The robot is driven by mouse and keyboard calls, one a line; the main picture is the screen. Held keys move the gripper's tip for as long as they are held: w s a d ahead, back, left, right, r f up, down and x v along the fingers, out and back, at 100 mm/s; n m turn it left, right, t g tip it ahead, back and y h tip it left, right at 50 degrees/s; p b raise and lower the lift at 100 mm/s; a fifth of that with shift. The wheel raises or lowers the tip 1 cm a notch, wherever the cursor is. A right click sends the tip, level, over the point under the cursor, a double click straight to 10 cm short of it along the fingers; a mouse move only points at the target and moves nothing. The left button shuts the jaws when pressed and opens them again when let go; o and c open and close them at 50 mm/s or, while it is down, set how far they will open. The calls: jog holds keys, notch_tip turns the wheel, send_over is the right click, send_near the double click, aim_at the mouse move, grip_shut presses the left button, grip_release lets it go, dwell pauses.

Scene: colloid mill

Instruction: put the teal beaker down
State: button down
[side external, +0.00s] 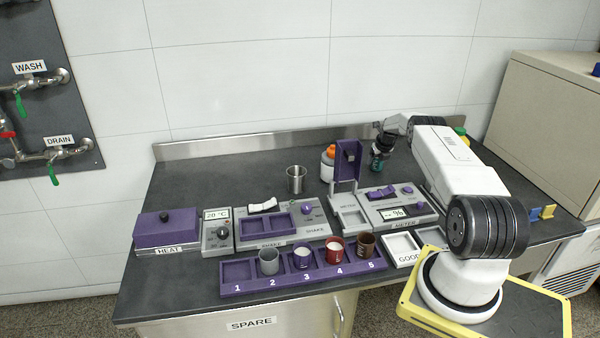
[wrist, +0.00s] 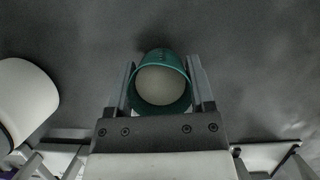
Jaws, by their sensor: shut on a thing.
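The teal beaker (wrist: 160,62) is between the two fingers of my gripper (wrist: 160,88) in the wrist view, with a pale content inside it. The fingers press on its left and right sides. In the side view the teal beaker (side external: 377,162) is at the back of the dark bench, behind the meter, below my gripper (side external: 384,143). It looks upright. I cannot tell whether its base touches the bench.
A white bottle with an orange cap (side external: 327,167) and the purple upright part of the meter (side external: 348,160) stand left of the beaker. A steel cup (side external: 296,179) is farther left. The purple rack (side external: 237,283) holds several cups at the front.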

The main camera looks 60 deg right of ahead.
jog(key=shift+f, duration=0.1)
grip_release()
jog(key=shift+r, duration=0.2)
jog(key=shift+s+a+r, duration=0.1)
jog(key=shift+s+r, duration=0.05)
jog(key=shift+r, duration=0.4)
jog(key=v, duration=1)
jog(key=shift+r, duration=0.3)
jog(key=shift+s+a, duration=0.1)
